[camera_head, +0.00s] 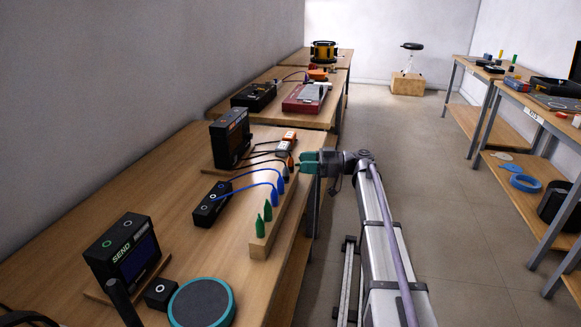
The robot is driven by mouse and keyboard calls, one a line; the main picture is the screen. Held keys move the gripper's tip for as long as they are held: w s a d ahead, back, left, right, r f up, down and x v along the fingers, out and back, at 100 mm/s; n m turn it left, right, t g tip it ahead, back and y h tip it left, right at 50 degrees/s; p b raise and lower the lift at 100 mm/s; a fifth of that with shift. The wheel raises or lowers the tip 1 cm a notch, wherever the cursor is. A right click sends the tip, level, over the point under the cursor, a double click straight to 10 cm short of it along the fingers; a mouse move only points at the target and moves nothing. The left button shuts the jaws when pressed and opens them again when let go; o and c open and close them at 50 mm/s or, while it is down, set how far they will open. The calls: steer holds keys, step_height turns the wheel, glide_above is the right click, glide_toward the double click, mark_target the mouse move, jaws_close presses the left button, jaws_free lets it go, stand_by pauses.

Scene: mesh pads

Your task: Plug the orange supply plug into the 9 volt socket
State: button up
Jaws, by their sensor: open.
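The long wooden rack (262,247) at the right edge of the near bench holds a row of upright plugs. At its far end stands a small dark plug with an orange part (290,161), probably the orange supply plug. My gripper (301,162) has green fingers pointing left, open and just right of this plug. I cannot tell whether the fingers reach around it. Black cables run from the far end of the rack to an upright black box (229,140). A low black box (211,206) has ring sockets. No 9 volt label is readable.
Blue plugs (274,196) with blue cables and green plugs (260,226) stand nearer in the rack. A SEND box (125,255) and a round teal-rimmed pad (202,303) lie in front. Small orange and white blocks (289,137) sit behind. The aisle floor (430,180) is clear.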

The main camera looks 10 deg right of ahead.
mark_target(290, 161)
steer(key=x, duration=0.5)
jaws_close()
stand_by(0.4)
